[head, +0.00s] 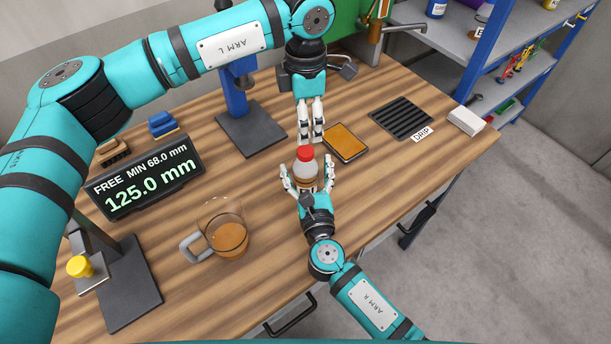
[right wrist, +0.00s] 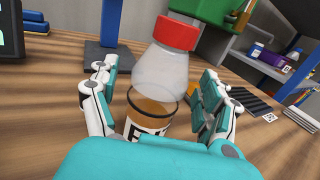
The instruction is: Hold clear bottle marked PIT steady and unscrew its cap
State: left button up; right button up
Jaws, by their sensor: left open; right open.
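The clear bottle (head: 304,171) with a red cap (head: 306,153) stands upright on the wooden bench. In the right wrist view the bottle (right wrist: 158,78) has a clear upper part, amber content below and a partly hidden label; its red cap (right wrist: 177,33) is on. My right gripper (head: 309,178) is open, with its fingers on either side of the bottle; whether they touch it I cannot tell. My left gripper (head: 311,140) is open and points down close by the red cap, behind it in the head view. It is not clearly seen in the right wrist view.
A glass mug (head: 226,228) with amber liquid stands left of my right gripper. A flat orange-topped tray (head: 346,142) lies right of the bottle, with a drip grate (head: 402,117) beyond. A display (head: 146,178) reads 125.0 mm. A blue stand (head: 236,105) is behind.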

jog(key=shift+w+a, duration=0.1)
jog(key=shift+w, duration=0.3)
jog(key=shift+c, duration=0.2)
grip_shut()
